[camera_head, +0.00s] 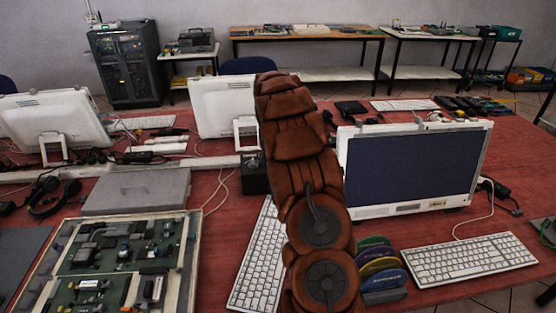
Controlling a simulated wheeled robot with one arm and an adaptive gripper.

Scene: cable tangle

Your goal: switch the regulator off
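A small black box (254,175) stands on the red table just left of the brown jointed arm, partly hidden by it. It may be the regulator, but I cannot be sure. No switch on it can be made out. The brown arm, which looks like mine, rises through the middle of the view. No separate fingertips can be made out at its upper end, so I cannot tell the state of my gripper.
A monitor (410,170), a white keyboard (470,258) and colored discs (378,262) in a rack stand right of the arm. Left are an open circuit-board case (68,243), a grey laptop-like case (138,190), headphones (52,197) and loose cables. A dark cabinet (125,65) stands behind.

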